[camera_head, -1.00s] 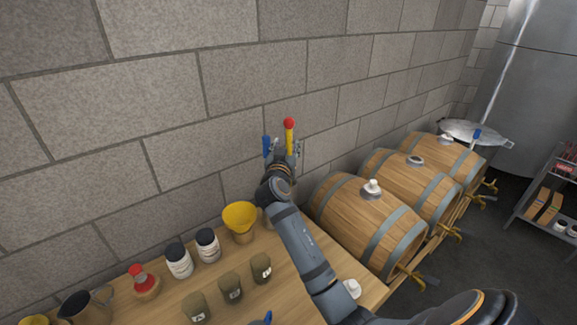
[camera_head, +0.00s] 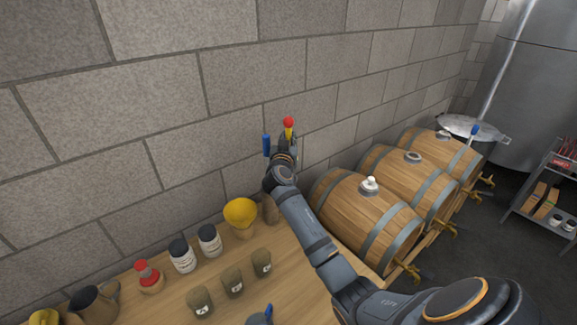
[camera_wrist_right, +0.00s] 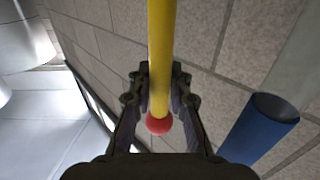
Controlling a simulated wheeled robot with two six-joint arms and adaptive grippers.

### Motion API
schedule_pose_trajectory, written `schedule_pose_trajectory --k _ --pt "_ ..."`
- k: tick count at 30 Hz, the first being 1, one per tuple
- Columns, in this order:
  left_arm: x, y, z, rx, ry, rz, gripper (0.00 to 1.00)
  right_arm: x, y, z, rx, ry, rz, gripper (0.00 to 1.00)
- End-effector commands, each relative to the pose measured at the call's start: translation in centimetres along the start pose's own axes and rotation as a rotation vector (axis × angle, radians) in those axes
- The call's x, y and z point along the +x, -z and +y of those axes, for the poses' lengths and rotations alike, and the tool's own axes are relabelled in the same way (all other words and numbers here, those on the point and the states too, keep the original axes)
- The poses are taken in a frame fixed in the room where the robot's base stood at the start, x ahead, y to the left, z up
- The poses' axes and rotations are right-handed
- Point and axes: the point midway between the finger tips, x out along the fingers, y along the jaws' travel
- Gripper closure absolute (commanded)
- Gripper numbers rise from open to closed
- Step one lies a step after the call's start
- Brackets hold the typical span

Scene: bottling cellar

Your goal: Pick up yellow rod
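The yellow rod (camera_head: 289,132) has a red ball on its upper end and stands upright against the grey block wall. My right gripper (camera_head: 287,142) reaches up to it from the table side. In the right wrist view, the yellow rod (camera_wrist_right: 161,50) runs down between the fingers of my right gripper (camera_wrist_right: 161,75), with its red ball beyond them. The fingers close in on both sides of the rod and look shut on it. The rod's lower part is hidden behind my arm in the head view. My left gripper is not in view.
A blue tube (camera_head: 267,145) stands close left of the rod; it also shows in the wrist view (camera_wrist_right: 262,125). A yellow funnel (camera_head: 241,213), jars and several cups are on the wooden table (camera_head: 222,316). Barrels (camera_head: 365,215) stand to the right.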

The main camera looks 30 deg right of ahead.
Motion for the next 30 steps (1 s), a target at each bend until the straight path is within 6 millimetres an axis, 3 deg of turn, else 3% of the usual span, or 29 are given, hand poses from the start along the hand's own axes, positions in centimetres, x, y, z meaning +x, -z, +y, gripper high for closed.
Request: schedule_pose_trajectory --k 11,16,20,30 --pt "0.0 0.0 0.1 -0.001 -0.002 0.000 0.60 0.0 0.1 0.0 0.000 0.000 0.000 1.00" --pt "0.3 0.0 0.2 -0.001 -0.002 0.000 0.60 0.0 1.5 0.0 0.004 -0.001 0.003 1.00" --pt "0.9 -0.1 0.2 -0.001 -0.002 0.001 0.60 0.0 3.9 0.0 0.005 -0.001 0.005 1.00" --pt "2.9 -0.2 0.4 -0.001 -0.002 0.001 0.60 0.0 12.9 0.0 0.005 0.001 0.004 1.00"
